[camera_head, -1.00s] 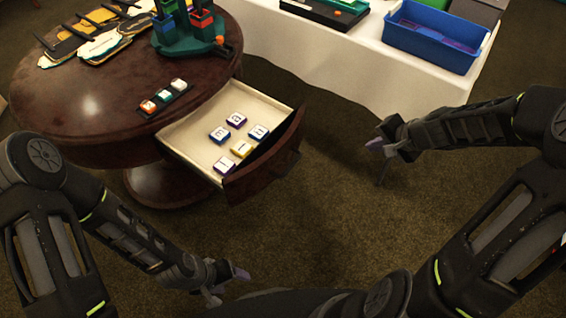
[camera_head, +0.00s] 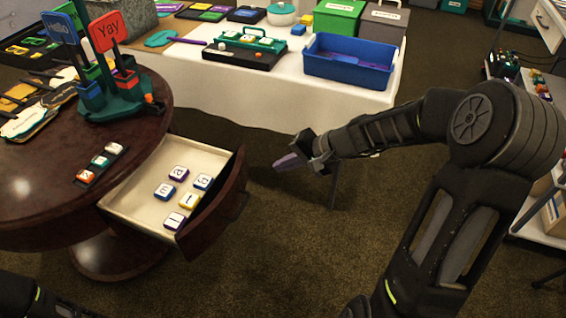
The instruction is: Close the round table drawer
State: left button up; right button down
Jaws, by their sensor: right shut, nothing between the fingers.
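The round table (camera_head: 40,192) is dark polished wood and stands at the left of the head view. Its drawer (camera_head: 128,203) is pulled out toward the right, with a pale inside and a curved dark front (camera_head: 217,203). Several letter tiles (camera_head: 171,192) lie in the drawer. My right gripper (camera_head: 287,162) is shut and empty, with purple fingertips. It is to the right of the drawer front, above the carpet, with a gap between them. My left gripper is not in view; only a bit of my left arm shows at the bottom left.
The table top holds a small tile rack (camera_head: 101,164), a green stand with signs (camera_head: 115,98) and several cards. A white-clothed table (camera_head: 240,100) with a blue bin (camera_head: 350,62) stands behind. Carpet (camera_head: 290,250) in front of the drawer is open.

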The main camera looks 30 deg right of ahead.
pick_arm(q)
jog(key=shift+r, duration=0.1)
pick_arm(e)
jog(key=w+a+f, duration=0.5)
jog(key=w+a, duration=0.1)
jog(key=w, duration=0.1)
jog(key=shift+w, duration=0.1)
